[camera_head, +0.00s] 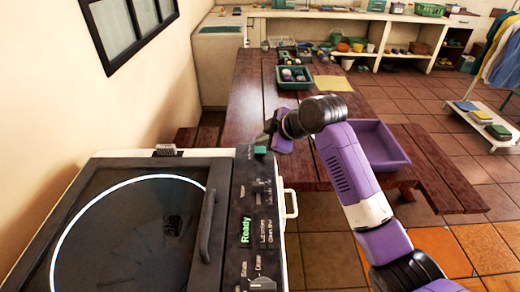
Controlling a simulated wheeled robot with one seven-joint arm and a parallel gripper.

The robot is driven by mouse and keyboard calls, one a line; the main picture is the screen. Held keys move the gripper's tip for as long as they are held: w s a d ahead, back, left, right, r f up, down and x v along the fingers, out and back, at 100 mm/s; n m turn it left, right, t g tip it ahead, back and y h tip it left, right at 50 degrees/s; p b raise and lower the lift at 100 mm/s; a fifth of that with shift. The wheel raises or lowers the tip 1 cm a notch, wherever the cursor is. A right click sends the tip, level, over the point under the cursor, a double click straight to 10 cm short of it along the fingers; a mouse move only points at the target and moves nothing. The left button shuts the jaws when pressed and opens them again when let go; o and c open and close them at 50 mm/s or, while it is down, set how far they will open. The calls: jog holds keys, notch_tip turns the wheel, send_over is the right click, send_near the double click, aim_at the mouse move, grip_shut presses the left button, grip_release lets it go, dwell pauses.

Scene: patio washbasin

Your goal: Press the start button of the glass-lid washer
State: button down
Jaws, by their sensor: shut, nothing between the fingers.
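The glass-lid washer (222,168) fills the lower left, white with a dark frame. Its round drum shows through the closed dark glass lid (130,225), which has a dark handle (207,226). The dark control panel (240,205) runs along its right side, with a lit green "Ready" display (245,229), knobs and small labels. A small green button (260,150) sits at the panel's far end. My gripper (265,139) is shut and empty, just above and beyond that button. I cannot tell whether it touches the button.
A dark red wooden table (255,85) with benches stands beyond the washer. It bears a green crate (294,84) and a purple tray (375,140). A white counter (350,16) with pots lines the back. A low white rack (483,128) stands right. Tiled floor is open at right.

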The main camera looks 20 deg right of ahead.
jog(key=shift+f, duration=0.1)
dwell(0.5)
jog(key=shift+f, duration=0.3)
